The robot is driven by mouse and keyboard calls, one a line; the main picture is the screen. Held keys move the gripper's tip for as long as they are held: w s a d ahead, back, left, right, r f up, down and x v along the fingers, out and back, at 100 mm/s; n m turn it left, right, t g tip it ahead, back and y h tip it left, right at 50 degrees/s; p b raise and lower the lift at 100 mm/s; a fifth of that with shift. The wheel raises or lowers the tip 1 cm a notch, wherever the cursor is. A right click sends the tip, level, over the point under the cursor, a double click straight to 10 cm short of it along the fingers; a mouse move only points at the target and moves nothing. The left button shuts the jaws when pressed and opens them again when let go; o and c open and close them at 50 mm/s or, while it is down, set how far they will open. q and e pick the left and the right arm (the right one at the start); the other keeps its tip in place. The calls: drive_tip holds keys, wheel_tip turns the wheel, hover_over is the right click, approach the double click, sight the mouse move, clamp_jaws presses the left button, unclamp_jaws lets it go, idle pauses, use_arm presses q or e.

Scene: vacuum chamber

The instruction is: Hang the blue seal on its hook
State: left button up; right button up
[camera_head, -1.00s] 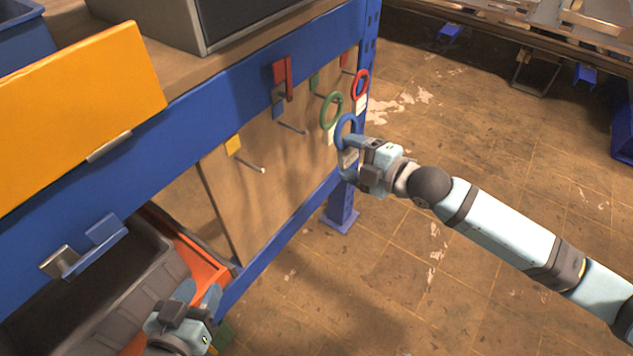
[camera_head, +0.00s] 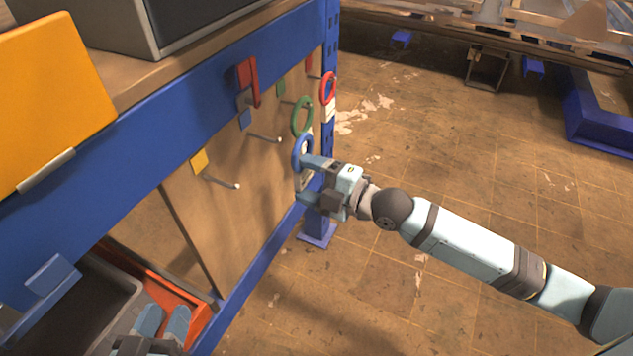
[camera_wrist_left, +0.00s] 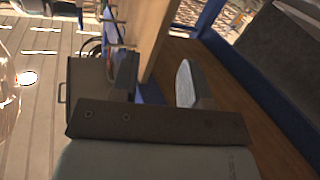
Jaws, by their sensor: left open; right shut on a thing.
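The blue seal (camera_head: 295,151) is a ring with a pale tag, held upright by my right gripper (camera_head: 305,183) in front of the wooden panel. My right gripper is shut on it, partly hiding its lower part. The hook by the blue marker (camera_head: 244,119) is a metal peg (camera_head: 265,138) sticking out of the panel, to the left of the seal. The seal looks apart from the peg tip. My left gripper (camera_head: 164,318) is open and empty at the lower left, over the bin area; its fingers also show in the left wrist view (camera_wrist_left: 157,82).
A green seal (camera_head: 301,116) and a red seal (camera_head: 328,88) hang on hooks farther right. A yellow-marked hook (camera_head: 222,183) is empty on the left. A red bracket (camera_head: 249,80) juts from the blue beam above the blue marker. Open floor lies to the right.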

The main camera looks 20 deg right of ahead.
drive_tip(key=shift+b+x, duration=0.4)
drive_tip(key=shift+x, duration=1.2)
use_arm(q)
drive_tip(key=r, duration=0.1)
drive_tip(key=d+r+t+h, duration=0.1)
drive_tip(key=r, duration=0.1)
drive_tip(key=shift+w+d+r+b, duration=0.15)
drive_tip(key=shift+d+r+b, duration=0.05)
drive_tip(key=shift+b, duration=0.2)
use_arm(e)
drive_tip(key=w+a, duration=0.1)
drive_tip(key=w+a+f, duration=0.1)
drive_tip(key=shift+w+a+f, duration=0.2)
drive_tip(key=shift+w+a, duration=0.1)
drive_tip(key=shift+w, duration=0.05)
use_arm(q)
drive_tip(key=shift+a+f, duration=0.15)
use_arm(e)
drive_tip(key=o, duration=1)
use_arm(q)
drive_tip(key=shift+f, duration=0.1)
